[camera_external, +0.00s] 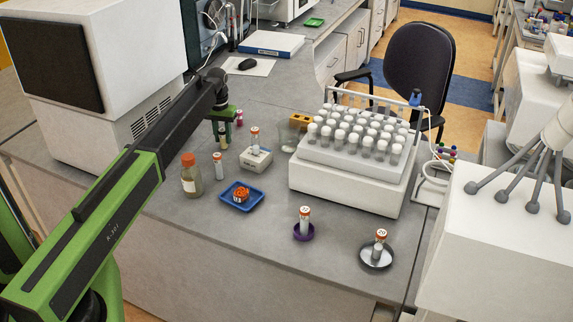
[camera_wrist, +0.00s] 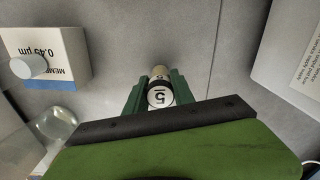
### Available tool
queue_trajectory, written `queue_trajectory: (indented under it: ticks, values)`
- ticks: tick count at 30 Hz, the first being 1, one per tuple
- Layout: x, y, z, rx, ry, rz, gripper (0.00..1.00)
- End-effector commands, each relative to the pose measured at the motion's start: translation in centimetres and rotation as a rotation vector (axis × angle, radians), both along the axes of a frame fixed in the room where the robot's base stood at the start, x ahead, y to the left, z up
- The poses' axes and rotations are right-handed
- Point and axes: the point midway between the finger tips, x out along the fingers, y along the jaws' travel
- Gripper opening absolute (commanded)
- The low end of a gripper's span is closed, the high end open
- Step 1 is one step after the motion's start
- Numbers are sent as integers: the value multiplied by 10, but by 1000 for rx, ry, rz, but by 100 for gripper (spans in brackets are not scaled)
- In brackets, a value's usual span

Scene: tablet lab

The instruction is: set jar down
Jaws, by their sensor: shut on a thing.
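My gripper (camera_external: 224,137) is shut on a small jar. In the outside view the gripper points down over the grey bench, left of the white box and behind the orange-capped vial. The held jar is too small and covered there to make out well. I cannot tell whether its base touches the bench.
Near the gripper are a white box (camera_external: 255,160) with a vial on it, an orange-capped vial (camera_external: 218,168), an amber bottle (camera_external: 191,181) and a purple-topped vial (camera_external: 240,118). A blue tray (camera_external: 227,205) and a large vial rack (camera_external: 345,186) stand nearby. Bare bench shows between them.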

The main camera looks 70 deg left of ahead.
Motion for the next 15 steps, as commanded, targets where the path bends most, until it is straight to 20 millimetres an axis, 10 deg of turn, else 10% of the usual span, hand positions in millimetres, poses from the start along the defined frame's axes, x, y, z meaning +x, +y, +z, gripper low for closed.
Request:
queue_trajectory:
  ticks: [6,15]
  values:
    - [0,0,-1,0,0,0,52]
    - [0,0,0,0,0,0,52]
